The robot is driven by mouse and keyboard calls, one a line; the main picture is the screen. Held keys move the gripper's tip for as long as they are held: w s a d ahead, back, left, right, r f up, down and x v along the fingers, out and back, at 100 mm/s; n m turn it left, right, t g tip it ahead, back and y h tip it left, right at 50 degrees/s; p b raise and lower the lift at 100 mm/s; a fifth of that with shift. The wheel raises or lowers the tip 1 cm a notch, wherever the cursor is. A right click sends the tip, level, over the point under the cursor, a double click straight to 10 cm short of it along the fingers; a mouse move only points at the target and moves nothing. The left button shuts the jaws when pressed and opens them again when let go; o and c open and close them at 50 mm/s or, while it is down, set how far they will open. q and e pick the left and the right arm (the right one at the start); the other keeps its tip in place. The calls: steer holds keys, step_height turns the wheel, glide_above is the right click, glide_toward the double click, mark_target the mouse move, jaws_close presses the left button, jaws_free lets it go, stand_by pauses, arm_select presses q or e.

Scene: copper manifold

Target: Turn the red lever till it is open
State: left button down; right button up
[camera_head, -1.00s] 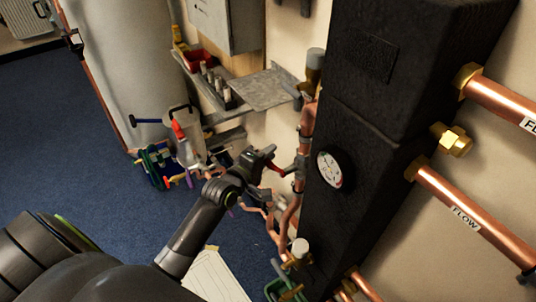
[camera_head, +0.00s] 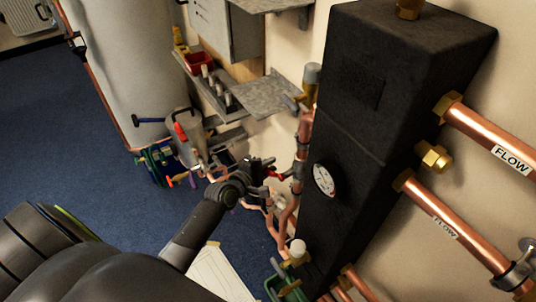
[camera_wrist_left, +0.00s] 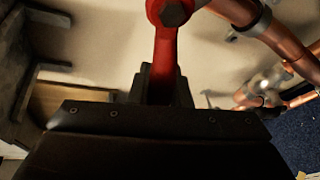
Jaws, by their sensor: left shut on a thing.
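The red lever (camera_wrist_left: 166,45) runs down from a dark bolt on the copper pipe in the left wrist view. Its lower end is between the fingers of my left gripper (camera_wrist_left: 160,85), which is shut on it. In the head view only a small part of the red lever (camera_head: 275,174) shows, beside the copper pipework left of the black casing. My left gripper (camera_head: 258,168) is there at the lever, and the wrist partly hides it. The right gripper is not in view.
A tall black casing (camera_head: 345,215) with a round gauge (camera_head: 323,180) stands just right of the lever. Grey shelves (camera_head: 270,95) are on the wall above. A tool caddy (camera_head: 165,165) stands on the blue floor at the left. Copper flow pipes (camera_head: 450,225) run along the right.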

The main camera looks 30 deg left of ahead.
arm_select(q)
steer(key=f+n+p, duration=0.1)
steer(key=d+n+g+h+p, duration=0.1)
steer(key=shift+s+d+f+n+p, duration=0.1)
steer(key=shift+s+f+n+p, duration=0.2)
steer(key=shift+s+f, duration=0.1)
steer(key=shift+s+d+f+n+g+h+p, duration=0.5)
steer(key=shift+d+n+h+p, duration=0.3)
steer(key=shift+n, duration=0.3)
steer(key=shift+s+d+f+n+g+h+p, duration=0.5)
steer(key=shift+d+n+h+p, duration=0.25)
steer(key=shift+d+n, duration=0.3)
steer(key=shift+s+d+f+n+g+h+p, duration=0.5)
steer(key=shift+d+n+h+p, duration=0.25)
steer(key=shift+n, duration=0.4)
steer(key=c, duration=1.3)
jaws_free()
steer(key=shift+c, duration=0.2)
steer(key=shift+r, duration=0.1)
